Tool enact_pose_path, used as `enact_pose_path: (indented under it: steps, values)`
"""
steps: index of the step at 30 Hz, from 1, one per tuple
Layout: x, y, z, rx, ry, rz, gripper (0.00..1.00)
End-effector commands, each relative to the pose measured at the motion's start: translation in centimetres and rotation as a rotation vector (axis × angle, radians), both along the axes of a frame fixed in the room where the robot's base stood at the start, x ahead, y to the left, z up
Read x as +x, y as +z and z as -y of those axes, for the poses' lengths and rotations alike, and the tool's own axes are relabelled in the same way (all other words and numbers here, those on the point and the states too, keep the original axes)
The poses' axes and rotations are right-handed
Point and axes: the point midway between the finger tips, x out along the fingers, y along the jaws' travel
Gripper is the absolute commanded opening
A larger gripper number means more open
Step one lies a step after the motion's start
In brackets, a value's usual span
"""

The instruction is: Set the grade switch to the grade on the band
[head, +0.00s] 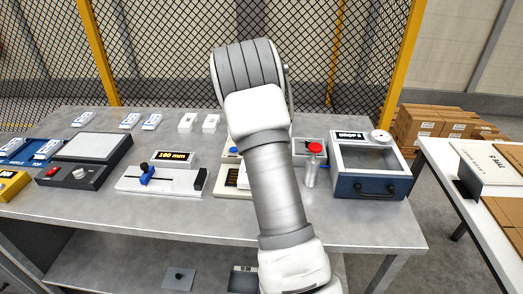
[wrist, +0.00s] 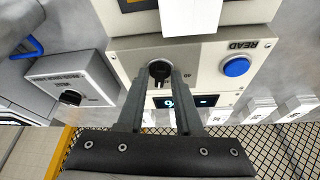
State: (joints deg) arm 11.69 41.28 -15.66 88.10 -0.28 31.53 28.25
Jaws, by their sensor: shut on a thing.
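In the wrist view, a small black knob (wrist: 158,70) sits on the face of a beige panel (wrist: 130,48); I take it for the grade switch. My gripper (wrist: 160,78) is shut on this knob, one finger on each side. A small mark beside the knob is too small to read. A blue button (wrist: 236,66) marked READ and a dark display (wrist: 185,101), partly behind a finger, are on the same unit. A white piece (wrist: 190,28) lies above the knob; I see no readable grade on it. In the head view my arm hides the gripper and most of this unit.
A grey box with a black knob (wrist: 70,97) stands left in the wrist view. In the head view, a slider panel (head: 145,182) is left of my arm; a red button (head: 315,148) and a blue drawer box (head: 372,187) are right.

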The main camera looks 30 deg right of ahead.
Motion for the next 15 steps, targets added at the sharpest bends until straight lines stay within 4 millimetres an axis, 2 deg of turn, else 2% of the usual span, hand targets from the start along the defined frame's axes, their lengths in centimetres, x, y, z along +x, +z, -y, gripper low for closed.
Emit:
enact_pose_path:
  steps: [15]
  values:
    - [0.57, 0.04, -0.3, -0.002, -0.481, 0.0, 0.0]
